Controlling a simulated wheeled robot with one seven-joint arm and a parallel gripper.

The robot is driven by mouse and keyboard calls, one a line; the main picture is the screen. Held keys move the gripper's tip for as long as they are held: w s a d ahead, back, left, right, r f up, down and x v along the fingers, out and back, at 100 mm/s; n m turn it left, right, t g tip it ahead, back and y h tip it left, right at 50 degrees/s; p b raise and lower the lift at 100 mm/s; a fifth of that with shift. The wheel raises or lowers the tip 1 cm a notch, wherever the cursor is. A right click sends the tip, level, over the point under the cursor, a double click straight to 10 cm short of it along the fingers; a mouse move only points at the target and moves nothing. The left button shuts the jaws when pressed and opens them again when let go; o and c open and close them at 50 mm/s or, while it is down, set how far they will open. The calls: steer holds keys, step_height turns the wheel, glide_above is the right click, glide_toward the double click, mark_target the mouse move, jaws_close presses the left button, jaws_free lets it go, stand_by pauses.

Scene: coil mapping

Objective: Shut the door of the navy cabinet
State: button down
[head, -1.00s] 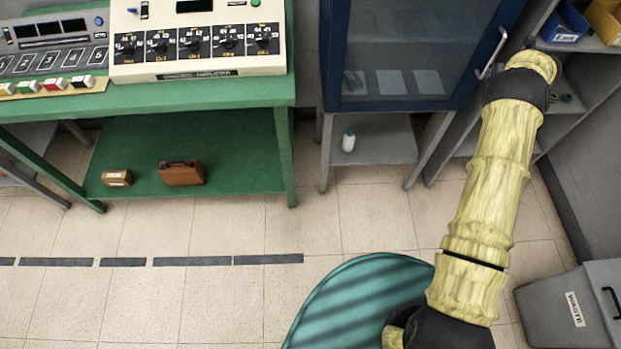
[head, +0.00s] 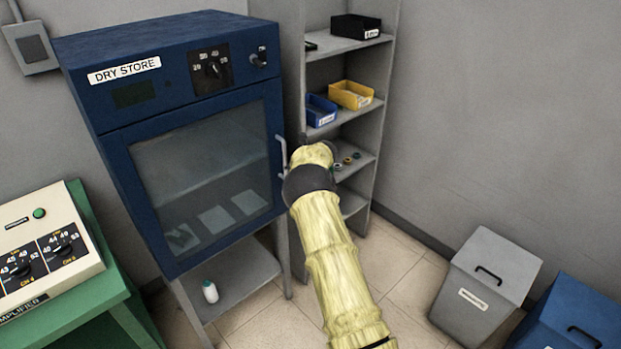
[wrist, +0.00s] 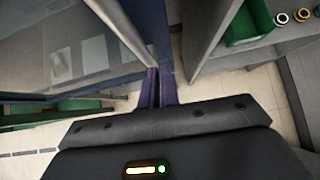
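The navy cabinet (head: 150,60), labelled DRY STORE, stands on a grey stand against the wall. Its glazed navy door (head: 205,165) looks flush or nearly flush with the front; I cannot tell whether a small gap is left. The upright pale handle (head: 282,157) is at the door's right edge. In the head view my forearm hides my gripper, which is by the handle. In the wrist view my gripper (wrist: 160,72) has its two purple fingers close together at the door's edge, beside the handle bar (wrist: 120,35). I see nothing held between them.
Grey shelves (head: 345,50) with a blue bin (head: 320,110) and a yellow bin (head: 350,95) stand right of the cabinet. A grey waste bin (head: 485,280) and a blue bin (head: 575,315) are at lower right. A green bench (head: 95,300) is at lower left.

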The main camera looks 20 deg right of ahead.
steer(key=s+d+r+b, duration=0.3)
steer(key=s+d+r, duration=0.3)
steer(key=s+r, duration=0.1)
steer(key=shift+s+d, duration=0.35)
steer(key=shift+s, duration=0.55)
steer(key=s+r+m+t+h+p, duration=0.35)
steer(key=s+r+m, duration=0.5)
steer(key=m, duration=1.25)
steer(key=s+a+f+m+g, duration=0.1)
steer(key=s+a+m+g, duration=0.2)
steer(key=s+m, duration=0.3)
steer(key=s+a+f+m+g+p, duration=0.1)
steer(key=s+a+m, duration=0.5)
steer(key=s, duration=0.9)
steer(key=s+a+f+m+g, duration=0.2)
steer(key=s+a+m+g, duration=0.3)
steer(key=s, duration=0.5)
steer(key=shift+s+f+m+p, duration=0.3)
steer(key=shift+s+m, duration=0.1)
steer(key=shift+m, duration=0.8)
